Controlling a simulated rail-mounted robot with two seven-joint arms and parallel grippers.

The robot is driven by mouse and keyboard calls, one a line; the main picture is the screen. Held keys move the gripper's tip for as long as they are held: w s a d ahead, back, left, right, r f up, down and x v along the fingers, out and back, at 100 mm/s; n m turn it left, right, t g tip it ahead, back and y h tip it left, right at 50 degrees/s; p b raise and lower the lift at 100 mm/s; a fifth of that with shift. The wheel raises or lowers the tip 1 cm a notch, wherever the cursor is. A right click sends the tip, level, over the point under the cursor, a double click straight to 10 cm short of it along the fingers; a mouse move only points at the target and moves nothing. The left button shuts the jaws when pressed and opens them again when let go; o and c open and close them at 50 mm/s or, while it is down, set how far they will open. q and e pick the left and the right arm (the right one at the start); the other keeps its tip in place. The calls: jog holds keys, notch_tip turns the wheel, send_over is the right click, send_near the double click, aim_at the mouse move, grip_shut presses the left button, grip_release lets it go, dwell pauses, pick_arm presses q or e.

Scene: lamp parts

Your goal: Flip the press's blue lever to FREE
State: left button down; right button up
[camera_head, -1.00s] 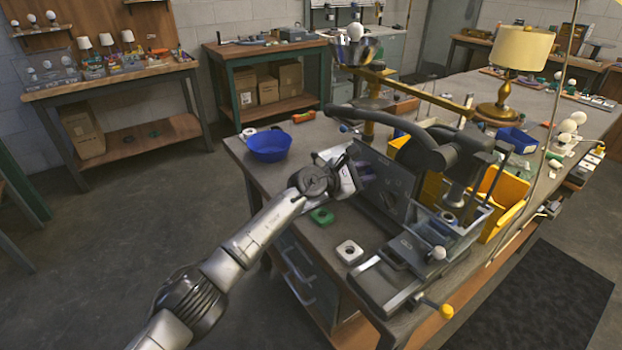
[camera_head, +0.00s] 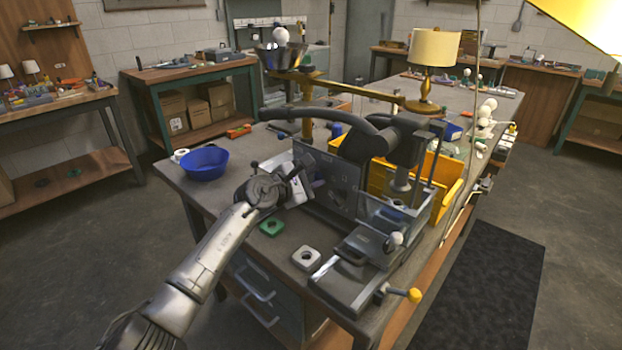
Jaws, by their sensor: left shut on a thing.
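The press (camera_head: 392,150) stands on the near workbench, with a long dark handle arm reaching left and a grey front panel (camera_head: 335,190). My left gripper (camera_head: 298,186) is at the left end of this panel. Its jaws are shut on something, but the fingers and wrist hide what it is. I cannot make out the blue lever or any FREE marking; the area beside the panel is partly covered by my gripper. My right gripper is not in view.
A blue bowl (camera_head: 204,163) stands left of my gripper. A green block (camera_head: 271,227) and a pale square block (camera_head: 306,258) lie in front of the panel. Yellow bins (camera_head: 446,190) stand behind the press. A yellow knob (camera_head: 414,295) sticks out at the front right.

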pick_arm(q)
jog(key=c, duration=1.2)
grip_release()
jog(key=shift+s+a+r+p, duration=0.15)
jog(key=shift+s+a+p, duration=0.1)
jog(key=shift+a+p, duration=0.15)
jog(key=p+v, duration=0.5)
jog(key=v, duration=0.7)
jog(key=shift+s+a, duration=0.2)
jog(key=shift+s, duration=0.2)
